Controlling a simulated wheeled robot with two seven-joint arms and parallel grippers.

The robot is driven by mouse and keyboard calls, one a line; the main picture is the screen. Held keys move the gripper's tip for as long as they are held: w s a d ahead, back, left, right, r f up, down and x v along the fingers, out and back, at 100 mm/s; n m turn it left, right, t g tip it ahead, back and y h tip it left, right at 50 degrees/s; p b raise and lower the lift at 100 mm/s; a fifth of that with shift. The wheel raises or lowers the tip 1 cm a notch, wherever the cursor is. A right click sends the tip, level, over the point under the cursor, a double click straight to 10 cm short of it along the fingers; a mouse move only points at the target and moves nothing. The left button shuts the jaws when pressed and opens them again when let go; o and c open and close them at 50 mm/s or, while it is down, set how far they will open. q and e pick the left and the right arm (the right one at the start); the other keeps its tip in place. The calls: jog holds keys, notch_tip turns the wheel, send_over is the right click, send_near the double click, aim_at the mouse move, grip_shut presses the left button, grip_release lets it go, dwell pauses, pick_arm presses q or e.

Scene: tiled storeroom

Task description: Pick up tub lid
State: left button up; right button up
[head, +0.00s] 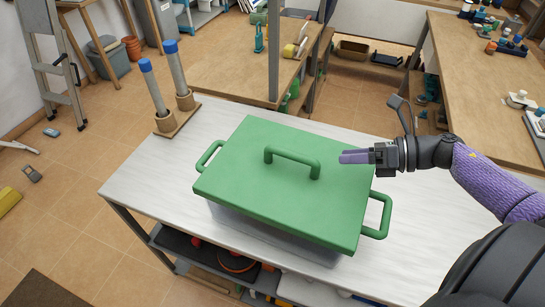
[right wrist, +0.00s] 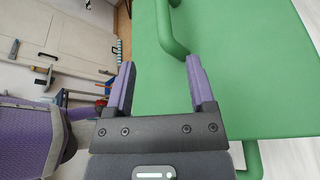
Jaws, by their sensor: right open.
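The green tub lid (head: 265,202) lies on a translucent tub (head: 270,233) on the white table. It has a raised bar handle (head: 292,158) in its middle. Green loop handles stick out at the left and right ends. My right gripper (head: 343,157) is to the right of the bar handle, over the lid's right part, apart from the handle. In the right wrist view my right gripper (right wrist: 160,80) has its two purple fingers spread with nothing between them. The lid (right wrist: 245,75) and part of its bar handle (right wrist: 170,28) show beyond the fingers. My left gripper is not in view.
The white table (head: 150,170) has bare room left of the tub. Two blue-capped posts (head: 175,68) stand on a wooden base at its back left corner. A wooden workbench (head: 225,65) is behind. Another bench (head: 480,75) with small items is at the right.

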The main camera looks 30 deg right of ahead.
aim_at(302, 155)
jog(key=b+x, duration=0.1)
jog(key=x, duration=0.5)
jog(key=b+x, duration=0.1)
jog(key=x, duration=0.2)
jog(key=shift+w+f+b, duration=0.1)
jog(key=shift+w+b, duration=0.2)
jog(key=shift+w, duration=0.2)
jog(key=shift+w+a, duration=0.15)
jog(key=shift+a, duration=0.1)
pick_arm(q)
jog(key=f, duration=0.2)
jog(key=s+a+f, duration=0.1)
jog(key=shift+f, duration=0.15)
pick_arm(e)
grip_shut()
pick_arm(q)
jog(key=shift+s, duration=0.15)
